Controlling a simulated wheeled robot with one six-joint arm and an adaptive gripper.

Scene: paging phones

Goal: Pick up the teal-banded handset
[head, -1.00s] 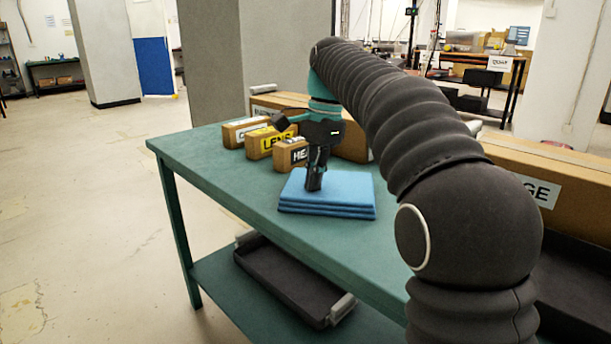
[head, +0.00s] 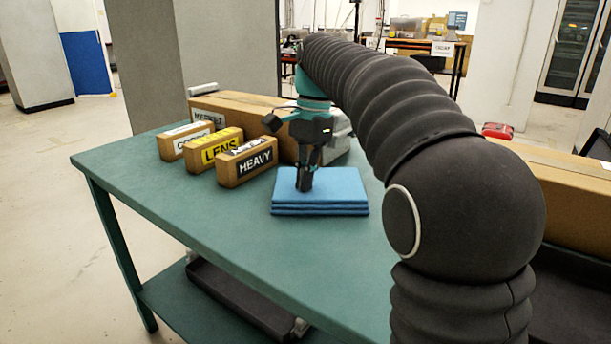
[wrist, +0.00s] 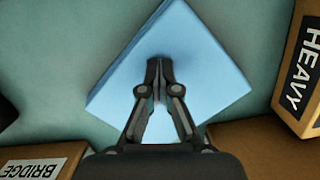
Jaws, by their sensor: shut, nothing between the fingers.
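No teal-banded handset can be made out in either current view. My gripper (head: 304,184) is shut and empty, pointing down over a folded blue cloth stack (head: 335,203) on the green table. In the wrist view my gripper (wrist: 160,68) has its fingertips together above the blue cloth (wrist: 205,60). I cannot tell whether the tips touch the cloth.
A long cardboard box (head: 245,112) stands behind. A dark tray (head: 235,295) lies on the lower shelf. The table's front left (head: 165,190) is clear.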

